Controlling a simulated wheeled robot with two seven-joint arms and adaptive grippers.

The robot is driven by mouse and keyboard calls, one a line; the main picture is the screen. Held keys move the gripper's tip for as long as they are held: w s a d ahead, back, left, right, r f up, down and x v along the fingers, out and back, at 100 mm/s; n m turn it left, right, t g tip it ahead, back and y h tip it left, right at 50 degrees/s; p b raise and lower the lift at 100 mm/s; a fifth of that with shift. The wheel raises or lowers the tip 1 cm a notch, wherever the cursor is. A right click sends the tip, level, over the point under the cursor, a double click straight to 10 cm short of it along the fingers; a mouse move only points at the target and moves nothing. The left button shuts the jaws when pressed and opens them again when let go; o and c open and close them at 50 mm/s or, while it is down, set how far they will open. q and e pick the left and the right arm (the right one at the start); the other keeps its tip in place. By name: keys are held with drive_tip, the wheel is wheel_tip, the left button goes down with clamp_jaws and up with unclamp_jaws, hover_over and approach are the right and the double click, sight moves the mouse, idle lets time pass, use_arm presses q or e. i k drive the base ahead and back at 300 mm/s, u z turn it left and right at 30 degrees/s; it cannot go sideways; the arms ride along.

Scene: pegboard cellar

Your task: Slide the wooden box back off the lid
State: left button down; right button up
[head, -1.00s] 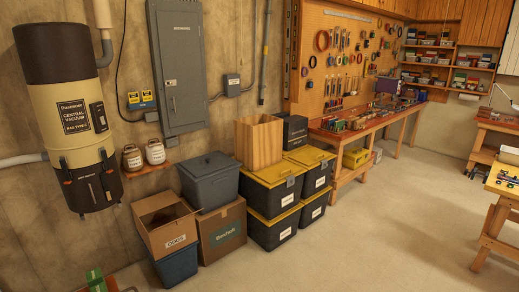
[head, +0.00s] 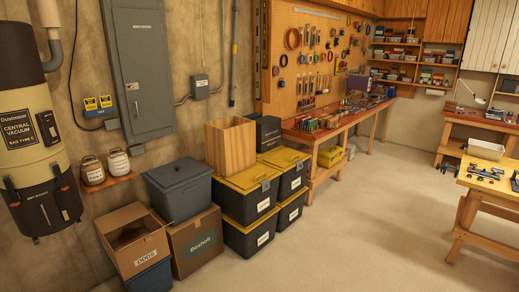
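The wooden box (head: 231,147) is open-topped and stands upright among the stacked bins by the wall. A grey lidded bin (head: 179,190) is just left of the box. Neither of my grippers shows in the head view.
An open cardboard box (head: 134,240) and a closed one (head: 195,243) stand on the near left. A dark box (head: 268,131) is behind the wooden box. A long workbench (head: 340,118) runs along the pegboard. The concrete floor (head: 340,225) in front is clear.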

sight(230, 141)
drive_tip(key=z, duration=0.45)
drive_tip(key=i, duration=2.15)
drive_tip(key=z, duration=0.25)
